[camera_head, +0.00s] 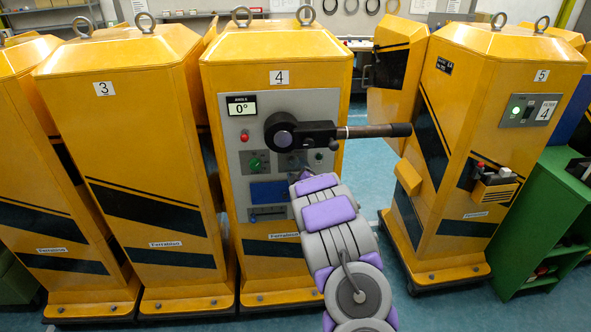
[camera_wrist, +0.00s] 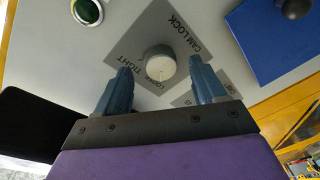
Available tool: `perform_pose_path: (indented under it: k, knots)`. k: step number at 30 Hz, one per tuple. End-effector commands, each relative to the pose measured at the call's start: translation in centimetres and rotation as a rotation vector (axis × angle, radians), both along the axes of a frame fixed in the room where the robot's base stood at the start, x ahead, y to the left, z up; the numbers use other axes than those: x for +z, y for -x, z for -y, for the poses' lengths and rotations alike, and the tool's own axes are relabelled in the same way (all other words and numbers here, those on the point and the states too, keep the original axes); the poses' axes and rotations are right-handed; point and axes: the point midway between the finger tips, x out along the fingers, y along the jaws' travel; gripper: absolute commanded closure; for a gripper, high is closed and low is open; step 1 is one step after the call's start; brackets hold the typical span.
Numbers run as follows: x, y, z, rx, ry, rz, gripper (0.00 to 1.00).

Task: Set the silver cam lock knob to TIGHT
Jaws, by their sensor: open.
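The silver cam lock knob (camera_wrist: 158,66) shows in the wrist view, round and pale, on a grey diamond-shaped plate (camera_wrist: 150,38) marked CAM LOCK, TIGHT and LOOSE. A small mark on its lower rim faces the LOOSE lettering, though it is too small to read surely. My gripper (camera_wrist: 159,68) is open, with one blue finger to the left of the knob and one to the right. Gaps show between the fingers and the knob.
The grey panel is on yellow cabinet 4 (camera_head: 282,78). A black lever (camera_head: 350,131) sticks out rightward above my arm. A green knob (camera_head: 255,163), a red button (camera_head: 244,136) and a blue plate (camera_wrist: 268,40) are nearby. Cabinets 3 (camera_head: 125,120) and 5 (camera_head: 490,75) flank it.

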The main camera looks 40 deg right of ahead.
Motion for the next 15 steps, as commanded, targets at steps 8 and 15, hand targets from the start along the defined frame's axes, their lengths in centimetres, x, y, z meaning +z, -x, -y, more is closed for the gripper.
perform_pose_path:
  k: [8, 15]
  knots:
    - [-0.1, -1.9, 0.6, 0.0, 0.0, 0.0, 0.3]
    - [0.0, -2.2, 0.8, 0.001, 0.0, 0.001, 0.3]
